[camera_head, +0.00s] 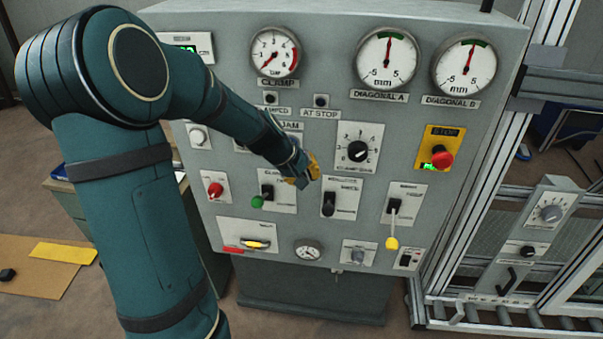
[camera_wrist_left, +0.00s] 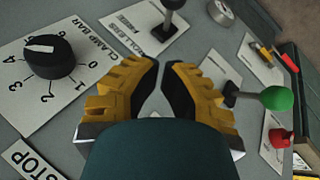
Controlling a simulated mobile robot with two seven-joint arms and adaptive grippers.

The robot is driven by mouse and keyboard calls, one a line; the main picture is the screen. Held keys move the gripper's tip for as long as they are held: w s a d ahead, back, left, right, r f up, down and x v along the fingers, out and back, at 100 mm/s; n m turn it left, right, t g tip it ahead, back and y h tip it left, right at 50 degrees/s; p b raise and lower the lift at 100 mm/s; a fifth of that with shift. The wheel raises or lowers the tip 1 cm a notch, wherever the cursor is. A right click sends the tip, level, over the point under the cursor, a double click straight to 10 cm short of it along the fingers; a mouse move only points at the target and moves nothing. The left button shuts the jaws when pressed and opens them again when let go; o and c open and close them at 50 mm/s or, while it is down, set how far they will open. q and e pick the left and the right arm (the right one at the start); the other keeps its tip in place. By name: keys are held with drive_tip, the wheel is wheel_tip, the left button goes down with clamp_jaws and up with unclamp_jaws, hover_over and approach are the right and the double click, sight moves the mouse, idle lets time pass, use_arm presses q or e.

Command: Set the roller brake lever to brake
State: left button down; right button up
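A panel lever with a black handle (camera_head: 328,204) stands in the middle of the lower row, on a plate whose small label seems to name the rollers. It also shows at the top of the left wrist view (camera_wrist_left: 172,18). My left gripper (camera_head: 306,174), seen small and partly behind my arm, is in front of the panel, up and left of this lever. In the left wrist view its yellow fingers (camera_wrist_left: 163,66) nearly meet at the tips, with only a narrow gap and nothing between them. The lever is beyond the tips, apart from them. My right gripper is out of view.
A green-knobbed lever (camera_head: 257,202) is left of the black one, and a yellow-tipped lever (camera_head: 391,242) is right of it. The clamp bar dial (camera_head: 357,150) is above. A red stop button (camera_head: 442,157) is at upper right. My left arm covers the panel's left part.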

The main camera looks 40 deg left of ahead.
sight(329, 207)
use_arm(q)
drive_tip(key=w+d+f+b, duration=0.1)
drive_tip(key=w+d+f, duration=0.1)
drive_tip(key=f, duration=0.4)
drive_tip(key=shift+w+d+f+b, duration=0.2)
drive_tip(key=shift+d+f+b, duration=0.15)
drive_tip(key=shift+d, duration=0.4)
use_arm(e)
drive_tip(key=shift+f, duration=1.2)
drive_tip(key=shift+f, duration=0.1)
use_arm(q)
drive_tip(key=shift+s+d+f+b, duration=0.1)
drive_tip(key=shift+s+f+b, duration=0.1)
drive_tip(key=shift+b, duration=0.55)
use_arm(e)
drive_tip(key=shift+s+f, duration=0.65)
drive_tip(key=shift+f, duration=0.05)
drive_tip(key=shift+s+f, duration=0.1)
